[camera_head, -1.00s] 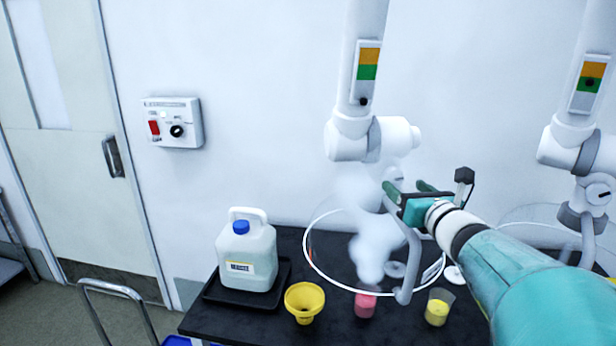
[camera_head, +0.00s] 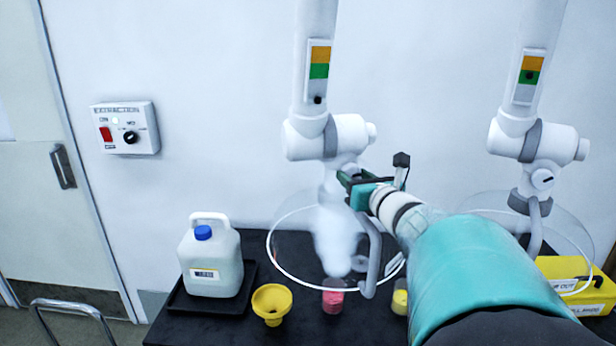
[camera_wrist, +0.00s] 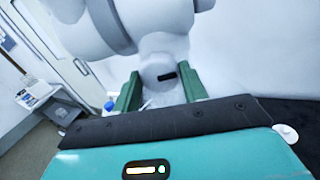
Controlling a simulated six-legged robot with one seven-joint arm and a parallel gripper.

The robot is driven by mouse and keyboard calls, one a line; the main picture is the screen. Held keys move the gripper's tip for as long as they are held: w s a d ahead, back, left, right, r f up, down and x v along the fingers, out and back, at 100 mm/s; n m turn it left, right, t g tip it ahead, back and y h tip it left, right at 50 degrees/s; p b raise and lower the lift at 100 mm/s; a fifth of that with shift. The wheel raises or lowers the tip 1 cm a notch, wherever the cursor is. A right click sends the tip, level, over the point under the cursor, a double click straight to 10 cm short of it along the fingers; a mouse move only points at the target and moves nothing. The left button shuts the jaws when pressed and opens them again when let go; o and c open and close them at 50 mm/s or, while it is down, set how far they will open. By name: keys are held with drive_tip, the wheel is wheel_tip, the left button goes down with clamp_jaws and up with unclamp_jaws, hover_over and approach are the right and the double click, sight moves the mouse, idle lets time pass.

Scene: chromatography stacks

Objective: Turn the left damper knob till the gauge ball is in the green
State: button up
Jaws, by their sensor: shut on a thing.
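The left damper knob (camera_wrist: 165,75) is a pale round knob with a black mark, on the left white extraction arm (camera_head: 310,140). In the wrist view it sits between my two green fingers. My gripper (camera_wrist: 163,88) is shut on it. In the head view my gripper (camera_head: 350,178) is below the left arm's grey-banded joint and mostly covers the knob. The left gauge (camera_head: 318,72) has orange, green and grey bands. Its dark ball is at the bottom, below the green.
The right extraction arm (camera_head: 520,140) has a gauge with its ball in the green and its own knob (camera_head: 542,179). White vapour (camera_head: 337,238) hangs under the left clear hood. A jug (camera_head: 212,262), yellow funnel (camera_head: 271,303) and pink beaker (camera_head: 333,297) stand on the black bench.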

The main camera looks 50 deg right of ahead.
drive_tip(key=n, duration=0.4)
drive_tip(key=shift+r+g, duration=0.15)
drive_tip(key=shift+g, duration=0.15)
drive_tip(key=o, duration=1)
drive_tip(key=shift+c, duration=0.2)
drive_tip(key=v, duration=1.3)
drive_tip(key=shift+s+a, duration=0.2)
drive_tip(key=shift+s, duration=0.15)
